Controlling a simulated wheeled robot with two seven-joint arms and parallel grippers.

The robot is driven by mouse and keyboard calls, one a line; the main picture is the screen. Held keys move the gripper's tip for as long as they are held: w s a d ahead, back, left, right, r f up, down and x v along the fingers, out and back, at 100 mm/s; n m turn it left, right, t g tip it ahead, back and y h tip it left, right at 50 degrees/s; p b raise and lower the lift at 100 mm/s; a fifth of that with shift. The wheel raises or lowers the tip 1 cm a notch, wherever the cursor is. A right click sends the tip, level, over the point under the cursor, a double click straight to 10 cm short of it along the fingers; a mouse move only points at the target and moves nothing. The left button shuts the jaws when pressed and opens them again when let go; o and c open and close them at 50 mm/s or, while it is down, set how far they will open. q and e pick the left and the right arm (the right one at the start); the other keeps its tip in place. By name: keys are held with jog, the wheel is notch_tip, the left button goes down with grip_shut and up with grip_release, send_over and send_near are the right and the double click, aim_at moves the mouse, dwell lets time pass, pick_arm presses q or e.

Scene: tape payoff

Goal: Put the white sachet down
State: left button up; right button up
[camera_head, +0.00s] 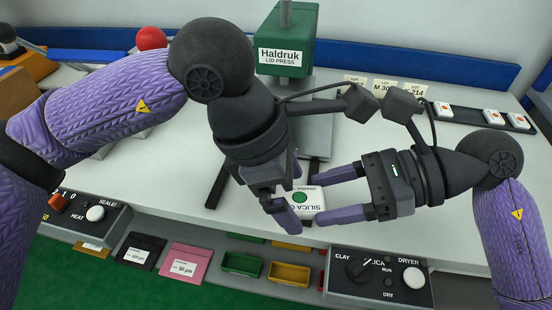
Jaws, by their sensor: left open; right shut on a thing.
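The white sachet (307,204), with a green dot and upside-down "SILICA" print, is near the front middle of the table. My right gripper (322,196) comes in from the right and is shut on the sachet. My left gripper (282,208) is open, close to the sachet's left side, and covers part of it. Whether a left finger touches the sachet, or whether the sachet rests on the surface below, I cannot tell.
A green lid press (287,40) stands behind my grippers. A dark rack (470,117) with several small packs lies at the back right. Control panels are at the front left (75,214) and front right (384,276). Bare table (160,185) shows left of my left gripper.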

pick_arm(q)
jog(key=c, duration=1.2)
jog(key=shift+c, duration=0.3)
pick_arm(e)
jog(key=o, duration=1.3)
